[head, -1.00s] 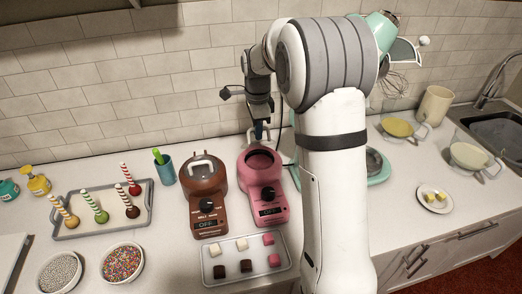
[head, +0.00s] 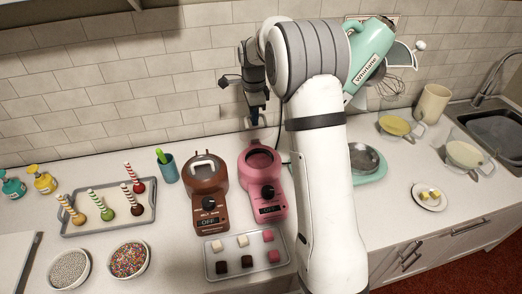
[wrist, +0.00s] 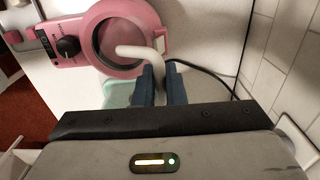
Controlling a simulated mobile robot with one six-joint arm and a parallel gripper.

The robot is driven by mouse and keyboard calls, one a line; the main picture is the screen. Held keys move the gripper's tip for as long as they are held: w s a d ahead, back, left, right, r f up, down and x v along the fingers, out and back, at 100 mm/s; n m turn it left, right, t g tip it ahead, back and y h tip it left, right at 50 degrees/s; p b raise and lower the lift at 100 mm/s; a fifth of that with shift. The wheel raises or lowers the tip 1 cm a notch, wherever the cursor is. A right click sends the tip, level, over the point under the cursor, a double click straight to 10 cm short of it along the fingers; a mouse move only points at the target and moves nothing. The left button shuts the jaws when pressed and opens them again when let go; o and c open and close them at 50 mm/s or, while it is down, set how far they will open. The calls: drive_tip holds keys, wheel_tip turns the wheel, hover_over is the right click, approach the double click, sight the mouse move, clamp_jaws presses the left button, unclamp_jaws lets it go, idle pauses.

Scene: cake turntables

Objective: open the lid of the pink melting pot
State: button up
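The pink melting pot (head: 270,198) stands on the counter, with its dial and OFF display facing front. Its round top shows a pink rim around a darker middle. It also shows in the wrist view (wrist: 85,45). My gripper (head: 258,121) is above and behind the pot's back edge. In the wrist view my blue fingers (wrist: 160,84) are closed on both sides of a pale curved handle (wrist: 138,52), which reaches over the pot's round top. The lid's glass is hard to make out, so I cannot tell how far it is tilted.
A brown melting pot (head: 207,190) with a pale lid handle stands close on the left. A tray of small cubes (head: 222,271) lies in front. A turquoise mixer (head: 368,58) stands right, partly behind my arm. A dark cable (wrist: 215,72) runs behind the pink pot.

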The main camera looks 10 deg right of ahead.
drive_tip(key=w+f+p, duration=0.2)
drive_tip(key=w+p, duration=0.1)
drive_tip(key=w, duration=0.4)
drive_tip(key=shift+f, duration=0.15)
drive_tip(key=o, duration=1.2)
idle(0.7)
drive_tip(key=shift+r, duration=3.55)
